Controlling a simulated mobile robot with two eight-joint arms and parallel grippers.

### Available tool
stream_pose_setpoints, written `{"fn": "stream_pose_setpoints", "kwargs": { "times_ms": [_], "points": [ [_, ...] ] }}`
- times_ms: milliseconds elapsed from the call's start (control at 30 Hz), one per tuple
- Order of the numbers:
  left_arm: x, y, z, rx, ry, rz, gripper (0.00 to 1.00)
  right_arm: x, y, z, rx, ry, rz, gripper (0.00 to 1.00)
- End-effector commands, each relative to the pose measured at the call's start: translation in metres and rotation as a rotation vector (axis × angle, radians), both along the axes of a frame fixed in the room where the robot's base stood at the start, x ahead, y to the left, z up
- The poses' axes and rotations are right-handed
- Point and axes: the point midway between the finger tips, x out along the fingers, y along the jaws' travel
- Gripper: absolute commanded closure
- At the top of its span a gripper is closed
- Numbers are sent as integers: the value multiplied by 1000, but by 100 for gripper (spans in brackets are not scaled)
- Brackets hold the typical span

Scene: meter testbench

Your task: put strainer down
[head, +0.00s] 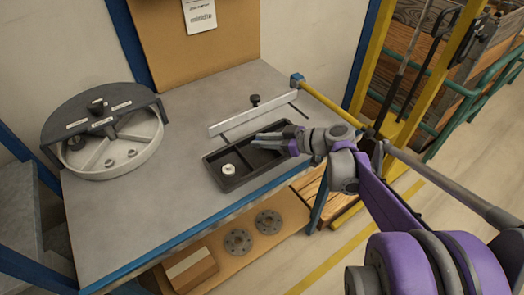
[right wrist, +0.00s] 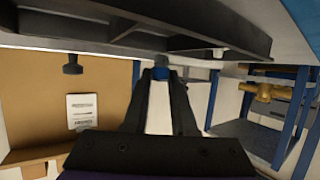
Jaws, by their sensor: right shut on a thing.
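My right gripper (head: 262,139) reaches in from the right over the black tray (head: 211,160) on the bench, its fingers pointing left. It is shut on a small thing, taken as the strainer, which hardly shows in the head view. In the right wrist view, a small blue and dark piece (right wrist: 160,73) shows between the fingertips (right wrist: 160,82), close to the tray's underside or wall (right wrist: 230,25). Whether it touches the tray I cannot tell. A small pale round part (head: 229,170) sits in the tray's left compartment. My left gripper is out of view.
A large round meter housing with a dark half cover (head: 95,115) stands at the bench's left. A pale bar (head: 240,115) and a black knob (head: 255,100) lie behind the tray. A yellow rail (head: 325,100) runs along the right. Flanges (head: 237,241) lie on the lower shelf.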

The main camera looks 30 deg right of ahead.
Motion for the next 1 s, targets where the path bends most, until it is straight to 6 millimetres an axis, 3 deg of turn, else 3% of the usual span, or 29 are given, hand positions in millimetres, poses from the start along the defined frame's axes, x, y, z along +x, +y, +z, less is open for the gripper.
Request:
{"fn": "stream_pose_setpoints", "kwargs": {
  "times_ms": [300, 633, 667, 800, 1000],
  "points": [
    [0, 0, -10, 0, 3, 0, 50, 0, 0, -38, 0, 1, 0, 100],
    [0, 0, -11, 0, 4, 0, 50, 0, 0, -40, 0, 1, 0, 100],
    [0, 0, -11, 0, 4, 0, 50, 0, 0, -40, 0, 1, -1, 72],
    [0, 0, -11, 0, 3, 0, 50, 0, 0, -39, -1, 1, -1, 46],
    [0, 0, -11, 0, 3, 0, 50, 0, 0, -39, -1, 1, -1, 45]
  ]
}}
